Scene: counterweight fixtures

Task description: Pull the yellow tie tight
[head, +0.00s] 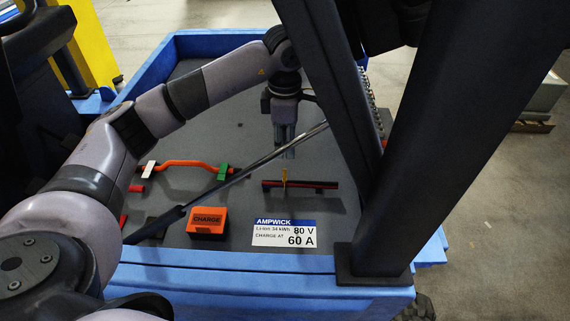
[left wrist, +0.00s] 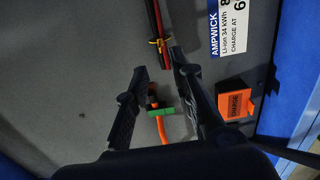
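The yellow tie (head: 284,180) is looped around a short bundle of red and black cables (head: 315,185) lying on the dark grey deck. Its upright end points up toward my left gripper (head: 287,154). The gripper points down just above and behind the tie in the head view. In the left wrist view the fingers (left wrist: 157,62) are apart with nothing between them, and the tie (left wrist: 156,42) and the bundle (left wrist: 158,18) lie just beyond the tips. Whether a fingertip touches the tie I cannot tell. My right gripper is not in view.
An orange cable (head: 185,164) with white and green clips lies left of the bundle. An orange CHARGE block (head: 208,221) and a white AMPWICK label (head: 284,233) are nearer. A thin dark bar crosses the deck diagonally. Blue rims (head: 260,267) edge the deck; thick black posts (head: 440,130) stand right.

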